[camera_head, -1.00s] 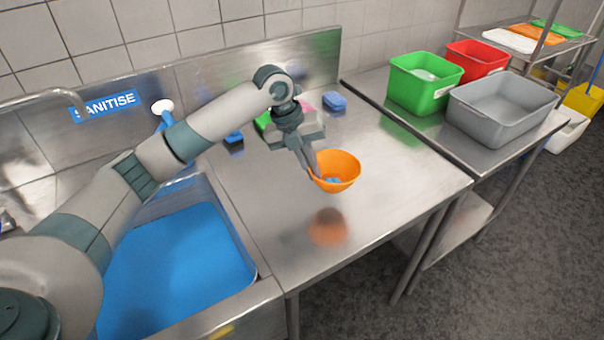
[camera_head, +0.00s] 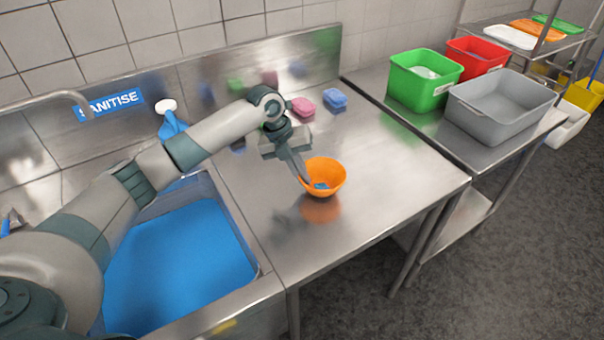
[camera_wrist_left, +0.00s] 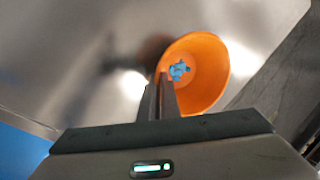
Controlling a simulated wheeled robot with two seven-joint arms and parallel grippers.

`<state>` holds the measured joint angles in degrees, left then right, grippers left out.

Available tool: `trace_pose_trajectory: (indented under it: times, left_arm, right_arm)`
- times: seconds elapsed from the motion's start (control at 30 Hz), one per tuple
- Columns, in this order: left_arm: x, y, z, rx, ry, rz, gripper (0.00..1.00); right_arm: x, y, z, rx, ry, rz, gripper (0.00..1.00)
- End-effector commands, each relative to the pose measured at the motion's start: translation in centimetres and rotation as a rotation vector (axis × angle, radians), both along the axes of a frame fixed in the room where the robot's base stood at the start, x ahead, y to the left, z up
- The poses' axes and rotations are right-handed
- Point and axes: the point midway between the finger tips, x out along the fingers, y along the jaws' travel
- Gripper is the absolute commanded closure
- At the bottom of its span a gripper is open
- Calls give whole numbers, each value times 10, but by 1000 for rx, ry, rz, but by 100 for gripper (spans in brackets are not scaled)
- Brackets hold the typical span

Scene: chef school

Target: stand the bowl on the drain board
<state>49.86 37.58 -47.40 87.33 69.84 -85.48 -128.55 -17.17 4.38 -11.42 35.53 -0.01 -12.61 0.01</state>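My left gripper (camera_head: 302,178) is shut on the bowl's left rim. In the wrist view the finger tips (camera_wrist_left: 160,82) are together at the rim of the bowl (camera_wrist_left: 213,72), and the blue patch (camera_wrist_left: 179,69) shows inside. The bowl is over the steel drain board (camera_head: 375,205), close above its reflection; I cannot tell whether its base touches. My right gripper is not in view.
The basin with blue liquid (camera_head: 180,260) lies left of the board. Pink (camera_head: 303,107) and blue (camera_head: 335,98) sponges lie at the back. A green tub (camera_head: 425,82), red tub (camera_head: 476,58) and grey tub (camera_head: 500,105) stand on the right table. The board's front right is clear.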

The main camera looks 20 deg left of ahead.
Motion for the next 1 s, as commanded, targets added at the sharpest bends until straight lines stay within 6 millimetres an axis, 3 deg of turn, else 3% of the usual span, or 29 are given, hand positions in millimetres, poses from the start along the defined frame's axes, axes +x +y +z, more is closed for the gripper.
trace_pose_trajectory:
  times: [0.5,0.6,1.0]
  left_arm:
    - [0,0,-12,0,-1,0,100]
    - [0,0,-11,0,-1,0,79]
    - [0,0,-7,0,-1,0,79]
  right_arm:
    - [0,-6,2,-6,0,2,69]
    - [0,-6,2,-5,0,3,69]
    - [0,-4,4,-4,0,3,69]
